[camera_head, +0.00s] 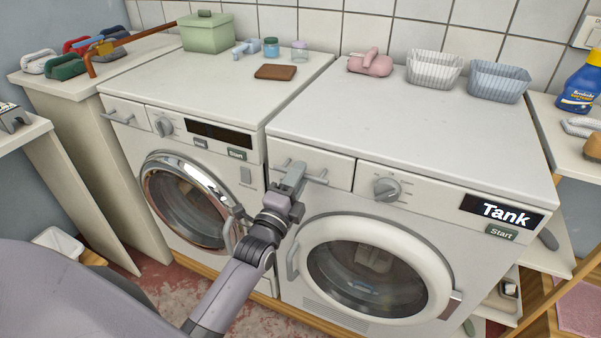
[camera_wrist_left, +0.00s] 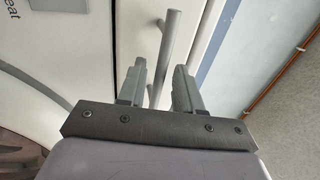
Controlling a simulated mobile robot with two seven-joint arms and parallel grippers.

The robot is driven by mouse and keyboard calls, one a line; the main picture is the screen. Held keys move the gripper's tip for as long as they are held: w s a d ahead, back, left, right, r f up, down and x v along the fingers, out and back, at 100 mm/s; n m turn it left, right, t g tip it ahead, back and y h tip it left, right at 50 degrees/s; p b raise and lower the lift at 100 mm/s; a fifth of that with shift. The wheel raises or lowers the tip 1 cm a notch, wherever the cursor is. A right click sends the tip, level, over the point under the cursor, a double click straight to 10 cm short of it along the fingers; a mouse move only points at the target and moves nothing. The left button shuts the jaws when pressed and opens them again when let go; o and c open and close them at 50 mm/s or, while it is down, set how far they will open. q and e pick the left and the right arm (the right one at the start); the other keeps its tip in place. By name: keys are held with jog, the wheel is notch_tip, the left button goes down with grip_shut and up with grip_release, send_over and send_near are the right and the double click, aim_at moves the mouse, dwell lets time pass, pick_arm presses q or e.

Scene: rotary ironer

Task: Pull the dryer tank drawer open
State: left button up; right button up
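The dryer (camera_head: 420,120) is the white machine on the right; its display reads "Tank". The tank drawer (camera_head: 338,168) is at the dryer's upper left, and its front looks flush with the panel. A grey bar handle (camera_head: 319,180) stands out from the drawer front. My left gripper (camera_head: 293,172) is at this handle, covering its middle in the head view. In the left wrist view my left gripper (camera_wrist_left: 157,68) has its fingers apart, with the handle bar (camera_wrist_left: 168,42) showing between them, nearer the left finger. Contact is not clear. My right gripper is not in view.
The washer (camera_head: 185,135) stands close on the left, with a chrome-rimmed round door and its own drawer handle (camera_head: 120,118). The dryer's round door (camera_head: 365,270) is below the drawer. A pink item (camera_head: 370,64) and two baskets (camera_head: 434,70) stand on the dryer top.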

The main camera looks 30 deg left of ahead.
pick_arm(q)
jog(key=shift+w+r, duration=0.15)
jog(key=shift+w, duration=0.55)
jog(key=shift+c, duration=0.3)
grip_shut()
